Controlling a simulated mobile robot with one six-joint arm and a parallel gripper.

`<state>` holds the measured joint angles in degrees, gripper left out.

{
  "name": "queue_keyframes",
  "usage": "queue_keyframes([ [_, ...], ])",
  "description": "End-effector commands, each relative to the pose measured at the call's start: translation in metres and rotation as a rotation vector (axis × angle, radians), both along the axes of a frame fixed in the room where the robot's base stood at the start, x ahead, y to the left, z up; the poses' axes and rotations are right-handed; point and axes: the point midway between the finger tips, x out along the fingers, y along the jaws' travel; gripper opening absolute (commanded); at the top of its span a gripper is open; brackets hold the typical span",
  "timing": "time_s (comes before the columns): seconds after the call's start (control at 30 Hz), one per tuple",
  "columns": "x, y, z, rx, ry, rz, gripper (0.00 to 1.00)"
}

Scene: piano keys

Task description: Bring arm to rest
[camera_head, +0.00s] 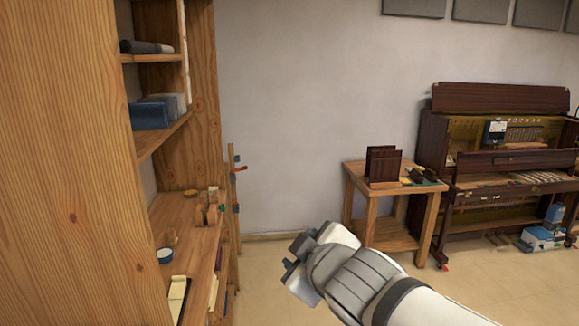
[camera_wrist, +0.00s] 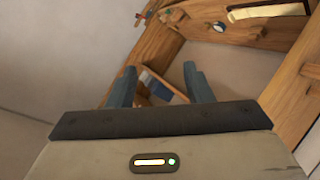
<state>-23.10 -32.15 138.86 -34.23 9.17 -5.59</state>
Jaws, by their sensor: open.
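My gripper (camera_head: 290,262) is in the lower middle of the head view, at the end of my arm, which comes in from the lower right. It is held in the air to the right of the wooden workbench and shelf unit. In the wrist view my gripper (camera_wrist: 160,85) shows two blue-grey fingers spread apart with nothing between them. Behind the fingers, the wrist view shows wooden framework and a small blue and white item (camera_wrist: 157,86).
The wooden shelf unit (camera_head: 75,160) with a cluttered bench (camera_head: 185,222) fills the left. A small wooden table (camera_head: 395,190) bears dark panels. An opened piano (camera_head: 500,165) stands at the right. Floor (camera_head: 265,285) shows bare between the bench and table.

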Motion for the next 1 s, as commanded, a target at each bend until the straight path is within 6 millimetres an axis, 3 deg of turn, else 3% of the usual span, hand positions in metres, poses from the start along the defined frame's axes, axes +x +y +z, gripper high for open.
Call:
queue_keyframes([
  [0.03, 0.003, -0.031, -0.026, 0.021, 0.112, -0.136, 0.46],
  [0.1, -0.003, -0.066, -0.06, 0.062, 0.273, -0.305, 0.46],
  [0.2, -0.025, -0.102, -0.101, 0.131, 0.49, -0.512, 0.46],
  [0.3, -0.052, -0.122, -0.132, 0.203, 0.685, -0.672, 0.46],
  [0.5, -0.104, -0.132, -0.173, 0.351, 1.013, -0.889, 0.46],
  [0.8, -0.103, -0.131, -0.237, 0.34, 0.978, -0.867, 0.46],
  [1.0, -0.104, -0.129, -0.268, 0.341, 0.967, -0.863, 0.46],
])
